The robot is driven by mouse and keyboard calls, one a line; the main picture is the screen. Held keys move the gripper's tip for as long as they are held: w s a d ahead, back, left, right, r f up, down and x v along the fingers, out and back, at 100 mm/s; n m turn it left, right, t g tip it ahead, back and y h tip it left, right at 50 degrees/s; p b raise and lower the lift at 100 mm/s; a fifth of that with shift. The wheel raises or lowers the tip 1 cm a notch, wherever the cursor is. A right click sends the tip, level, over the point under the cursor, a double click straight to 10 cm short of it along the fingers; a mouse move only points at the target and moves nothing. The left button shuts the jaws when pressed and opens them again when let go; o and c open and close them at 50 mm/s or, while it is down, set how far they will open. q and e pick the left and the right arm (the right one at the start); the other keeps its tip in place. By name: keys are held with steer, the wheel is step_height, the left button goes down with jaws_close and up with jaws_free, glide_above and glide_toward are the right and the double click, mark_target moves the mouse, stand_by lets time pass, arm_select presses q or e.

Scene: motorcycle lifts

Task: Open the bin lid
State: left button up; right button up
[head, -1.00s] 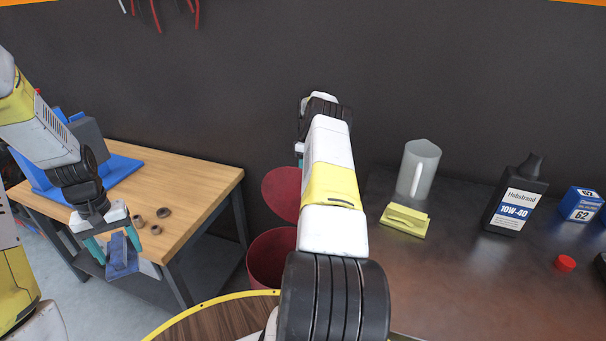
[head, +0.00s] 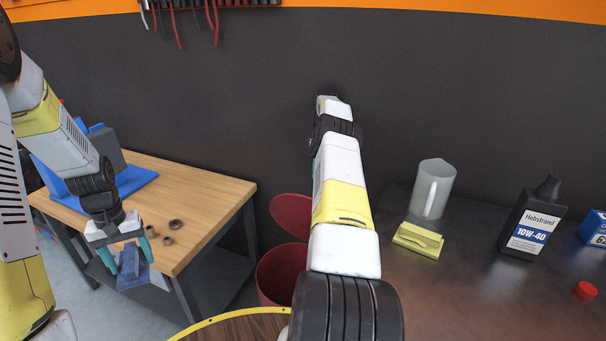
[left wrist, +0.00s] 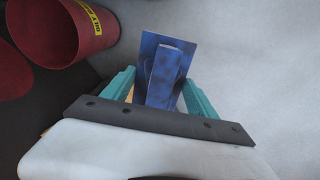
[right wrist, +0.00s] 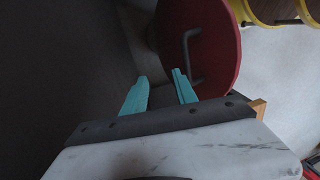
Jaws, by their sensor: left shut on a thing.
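The dark red bin (head: 279,275) stands on the floor between the wooden table and the dark counter. Its red lid (head: 291,216) is raised and tilted up behind the opening. The right wrist view shows the lid (right wrist: 215,50) with its dark bar handle (right wrist: 194,62). My right gripper (right wrist: 162,77) is open, its fingers beside the handle with nothing visible between them. In the head view it is hidden behind my arm. The left wrist view also shows the bin (left wrist: 75,30), with a yellow label.
The wooden table (head: 200,195) holds a blue stand (head: 130,182) and small brown rings. The counter (head: 450,290) holds a jug (head: 433,190), a yellow sponge-like block (head: 418,240), an oil bottle (head: 531,222) and a red cap (head: 586,290). A yellow-edged round wooden top (head: 245,328) is in front.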

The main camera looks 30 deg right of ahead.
steer(key=shift+r, duration=0.15)
steer(key=s+a+r+t, duration=0.3)
steer(key=s+r+t, duration=0.3)
steer(key=s, duration=0.4)
steer(key=x, duration=1.2)
steer(key=shift+s+a, duration=0.2)
steer(key=shift+a, duration=0.2)
jaws_close()
stand_by(1.1)
